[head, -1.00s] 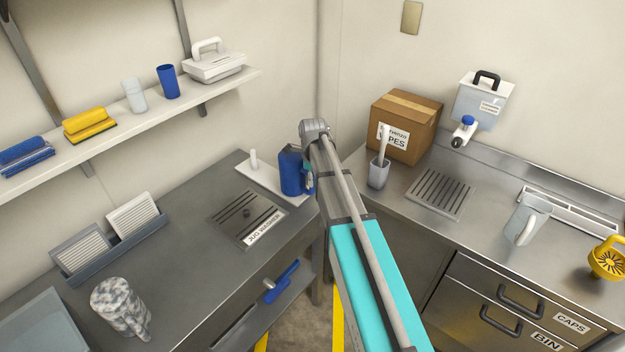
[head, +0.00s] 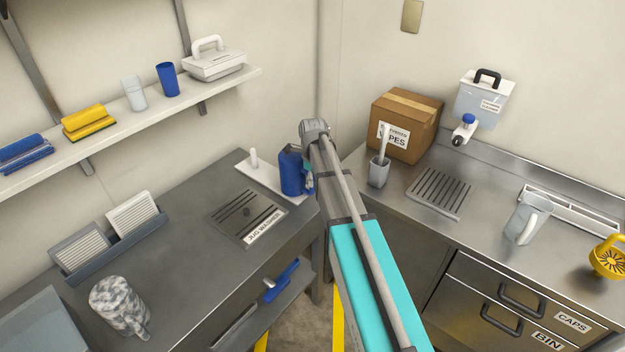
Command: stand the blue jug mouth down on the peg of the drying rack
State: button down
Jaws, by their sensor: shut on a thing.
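The blue jug (head: 291,174) is at the right end of the white drying rack (head: 262,180) in the head view. It looks upright on its axis, but I cannot tell whether its mouth faces down. One white peg (head: 254,159) stands bare at the rack's left end. The jug hides the right part of the rack, so I cannot see a peg under it or whether it touches the board. My gripper (head: 308,184) is shut on the jug at its right side, mostly hidden behind my arm.
The jug washer (head: 243,216) lies in front of the rack. A speckled jug (head: 118,303) stands on the left counter. A cardboard box (head: 406,122), a grey cup with a brush (head: 379,174) and a clear jug (head: 526,221) stand on the right counter.

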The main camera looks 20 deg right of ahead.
jog(key=shift+f, duration=0.3)
jog(key=shift+c, duration=2.3)
grip_release()
jog(key=shift+r, duration=0.2)
